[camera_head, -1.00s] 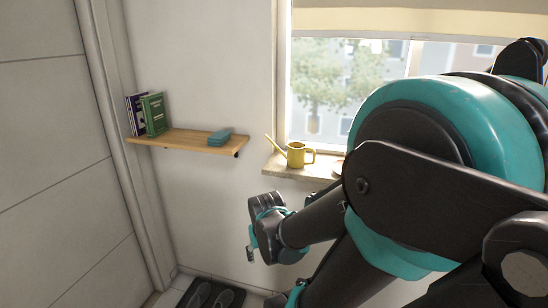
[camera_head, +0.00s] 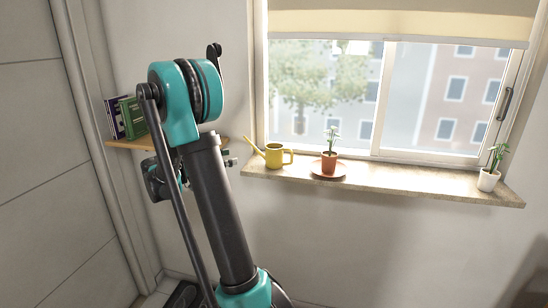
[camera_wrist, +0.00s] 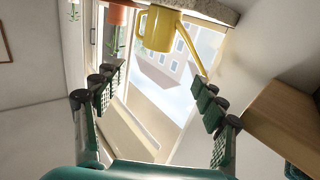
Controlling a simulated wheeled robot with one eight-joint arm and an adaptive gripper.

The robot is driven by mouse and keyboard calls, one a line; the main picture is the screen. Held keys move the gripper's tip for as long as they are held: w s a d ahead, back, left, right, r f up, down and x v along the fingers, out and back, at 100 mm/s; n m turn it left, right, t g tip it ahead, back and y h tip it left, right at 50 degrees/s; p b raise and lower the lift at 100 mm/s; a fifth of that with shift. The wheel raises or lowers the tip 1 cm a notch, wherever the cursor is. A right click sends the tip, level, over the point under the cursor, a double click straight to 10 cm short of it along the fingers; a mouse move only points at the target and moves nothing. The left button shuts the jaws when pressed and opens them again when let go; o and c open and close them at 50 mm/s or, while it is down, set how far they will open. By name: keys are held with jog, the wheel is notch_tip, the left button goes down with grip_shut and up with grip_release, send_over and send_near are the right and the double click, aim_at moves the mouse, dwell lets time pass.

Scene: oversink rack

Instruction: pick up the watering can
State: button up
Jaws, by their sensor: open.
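The yellow watering can (camera_head: 274,156) stands upright on the window sill at its left end. Its spout points left and its handle is on the right. In the wrist view, which is turned upside down, the can (camera_wrist: 160,30) is at the top, between and beyond the fingers. My gripper (camera_head: 230,157) is to the left of the can at about sill height, partly hidden behind my arm. In the wrist view my gripper (camera_wrist: 158,90) is open, with its fingers wide apart and nothing between them.
A potted plant on an orange saucer (camera_head: 341,172) stands right of the can. A white-potted plant (camera_head: 488,180) is at the sill's right end. A wooden shelf (camera_head: 122,143) with books (camera_head: 130,117) is on the left. The window (camera_head: 420,95) is behind the sill (camera_head: 430,185).

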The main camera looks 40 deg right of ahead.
send_near(271, 150)
jog(key=d, duration=0.2)
jog(key=w+d, duration=0.1)
jog(key=d, duration=0.3)
jog(key=shift+w+f, duration=0.35)
jog(key=shift+s+d+f, duration=0.1)
jog(key=shift+s+d, duration=0.05)
jog(key=shift+d, duration=0.75)
jog(key=shift+s+d+f, duration=0.15)
jog(key=shift+d, duration=0.7)
jog(key=shift+s+d+f, duration=0.1)
jog(key=shift+s+d, duration=0.1)
jog(key=shift+d, duration=0.7)
jog(key=c, duration=1.2)
